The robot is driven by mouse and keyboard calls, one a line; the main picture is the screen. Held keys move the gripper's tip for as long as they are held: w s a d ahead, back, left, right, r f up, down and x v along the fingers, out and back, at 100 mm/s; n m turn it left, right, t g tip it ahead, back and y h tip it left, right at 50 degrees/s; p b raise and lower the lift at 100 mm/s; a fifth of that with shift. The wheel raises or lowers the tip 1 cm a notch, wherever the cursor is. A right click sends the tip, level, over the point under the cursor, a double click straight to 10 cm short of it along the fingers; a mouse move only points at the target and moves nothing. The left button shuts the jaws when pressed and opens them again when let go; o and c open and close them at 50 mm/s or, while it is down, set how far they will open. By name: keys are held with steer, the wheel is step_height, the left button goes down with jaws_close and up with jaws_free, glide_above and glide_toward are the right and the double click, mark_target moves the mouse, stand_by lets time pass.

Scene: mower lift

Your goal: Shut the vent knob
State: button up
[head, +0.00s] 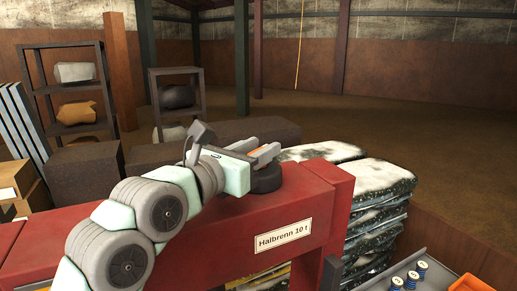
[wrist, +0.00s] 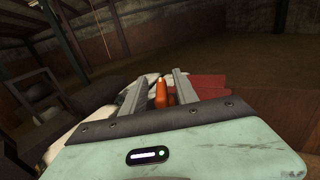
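My gripper (head: 267,146) is over the red beam marked "Halbrenn 10 t" (head: 310,200), near its right end. A dark round cap-like part (head: 267,179) sits on the beam just below the fingers. In the wrist view my gripper (wrist: 164,75) has its two fingers apart, with an upright orange piece (wrist: 160,96) between them. Gaps show on both sides of the orange piece, so the fingers do not appear to grip it. I cannot tell for sure whether the orange piece is the vent knob. Its base is hidden behind the gripper body.
Stacked snow-dusted dark bags (head: 375,195) stand right of the beam. A grey tray (head: 437,268) with several blue-and-white spools is at the lower right. Shelves (head: 70,95) and dark blocks (head: 82,170) stand at the left. The floor at the back right is clear.

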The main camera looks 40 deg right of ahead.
steer(key=a+b, duration=0.1)
steer(key=a, duration=0.2)
steer(key=s+a+b, duration=0.1)
steer(key=a+b, duration=0.1)
steer(key=a, duration=0.1)
steer(key=a+b, duration=0.1)
steer(key=a, duration=0.2)
steer(key=shift+s+a+f, duration=0.1)
steer(key=shift+s+a, duration=0.15)
steer(key=shift+s, duration=0.15)
steer(key=shift+s+a, duration=0.15)
steer(key=shift+a, duration=0.4)
